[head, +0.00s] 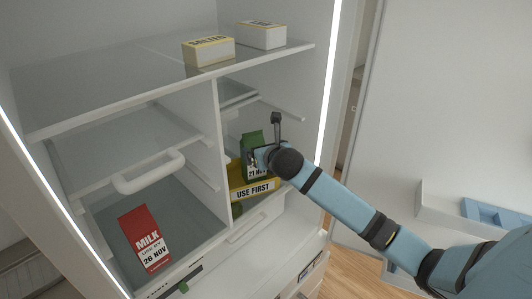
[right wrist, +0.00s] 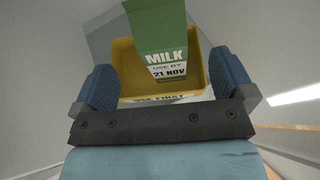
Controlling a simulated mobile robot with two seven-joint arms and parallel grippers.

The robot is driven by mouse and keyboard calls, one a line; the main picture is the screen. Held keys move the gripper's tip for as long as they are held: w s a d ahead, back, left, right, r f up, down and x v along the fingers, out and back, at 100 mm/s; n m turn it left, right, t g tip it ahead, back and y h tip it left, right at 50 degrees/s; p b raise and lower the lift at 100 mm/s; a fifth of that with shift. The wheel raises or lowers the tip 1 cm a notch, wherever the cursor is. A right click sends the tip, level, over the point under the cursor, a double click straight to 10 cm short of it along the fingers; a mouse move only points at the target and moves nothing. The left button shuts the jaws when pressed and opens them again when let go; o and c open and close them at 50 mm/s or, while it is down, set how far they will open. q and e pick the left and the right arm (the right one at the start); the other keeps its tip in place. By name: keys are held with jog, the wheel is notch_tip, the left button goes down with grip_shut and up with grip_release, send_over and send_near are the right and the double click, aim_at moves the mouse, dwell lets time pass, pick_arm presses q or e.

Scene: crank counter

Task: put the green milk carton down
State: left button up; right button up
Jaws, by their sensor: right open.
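The green milk carton (head: 252,140), marked "21 NOV", stands in the yellow "USE FIRST" bin (head: 236,193) in the fridge's right-hand section. In the right wrist view the carton (right wrist: 158,25) shows ahead with the yellow bin (right wrist: 127,72) around its lower part. My right gripper (right wrist: 160,75) is open, its blue fingers apart on either side of the carton's line, with clear gaps to it. In the head view my right gripper (head: 264,157) is at the carton's front right and hides part of it. My left gripper is in neither view.
A red milk carton (head: 145,240), marked "26 NOV", lies or leans in the lower left section. Two white-and-yellow boxes (head: 208,51) (head: 262,35) sit on the glass top shelf (head: 110,78). A divider (head: 225,150) stands left of the bin. The open door (head: 440,120) is right.

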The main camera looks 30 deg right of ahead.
jog(key=s+a+f+m+y, duration=0.2)
jog(key=s+a+f+m, duration=0.4)
jog(key=s+f+m, duration=0.3)
jog(key=s+a+f+m+g+y, duration=0.1)
jog(key=s+a+f+m+y, duration=0.1)
jog(key=s+a+f+m, duration=0.4)
jog(key=s+a+f+m+g+y, duration=0.1)
jog(key=s+a+f+m, duration=0.5)
jog(key=s+f+m, duration=0.6)
jog(key=s+m+y, duration=0.1)
jog(key=s+m, duration=0.2)
jog(key=s, duration=0.1)
jog(key=shift+s+a+m, duration=0.2)
jog(key=shift+a+m, duration=0.15)
jog(key=shift+m, duration=0.05)
